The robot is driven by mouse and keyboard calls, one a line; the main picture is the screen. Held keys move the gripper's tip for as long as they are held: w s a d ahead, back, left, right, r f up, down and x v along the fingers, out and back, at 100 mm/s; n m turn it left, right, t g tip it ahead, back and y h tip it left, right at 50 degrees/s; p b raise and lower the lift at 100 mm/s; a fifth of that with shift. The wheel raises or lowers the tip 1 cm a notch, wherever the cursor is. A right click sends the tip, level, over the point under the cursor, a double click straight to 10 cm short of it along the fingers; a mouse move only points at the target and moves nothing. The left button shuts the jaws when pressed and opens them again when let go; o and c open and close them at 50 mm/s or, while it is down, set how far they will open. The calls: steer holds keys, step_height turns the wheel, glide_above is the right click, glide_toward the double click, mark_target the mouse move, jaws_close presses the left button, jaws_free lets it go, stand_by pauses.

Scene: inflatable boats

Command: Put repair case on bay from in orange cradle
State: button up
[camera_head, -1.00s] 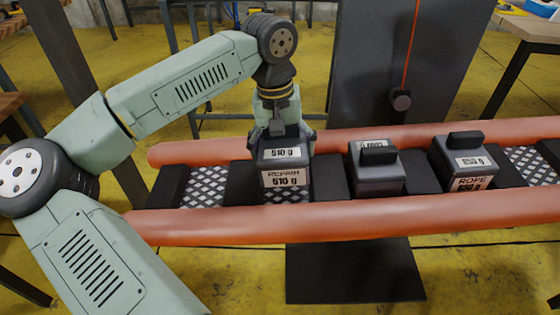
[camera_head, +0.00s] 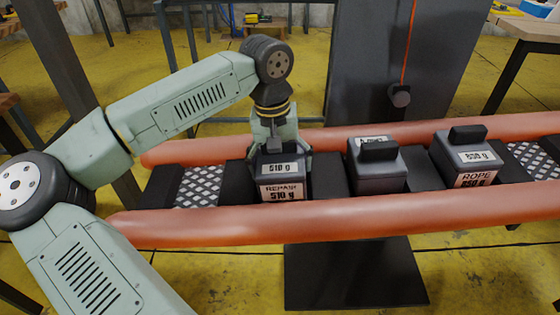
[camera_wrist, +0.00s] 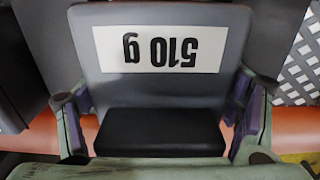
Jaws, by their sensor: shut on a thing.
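The repair case (camera_head: 283,190) is a grey box labelled REPAIR 510 g. It sits upright, low between the two orange tubes of the cradle (camera_head: 330,222), in the bay between black dividers. Its underside is hidden, so I cannot tell whether it touches the bay floor. My gripper (camera_head: 280,146) comes down from above and is shut on the case's top part. In the wrist view the case (camera_wrist: 215,75) shows its 510 g label upside down and a black handle block between the fingers (camera_wrist: 160,120).
A grey case (camera_head: 376,178) with a partly hidden label stands in the bay to the right, then the rope case (camera_head: 466,160). Bare mesh bays show at the far left (camera_head: 200,187) and far right (camera_head: 535,160). A dark upright panel (camera_head: 370,70) stands behind.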

steer(key=shift+f, duration=0.35)
steer(key=o, duration=1.6)
steer(key=shift+r, duration=0.1)
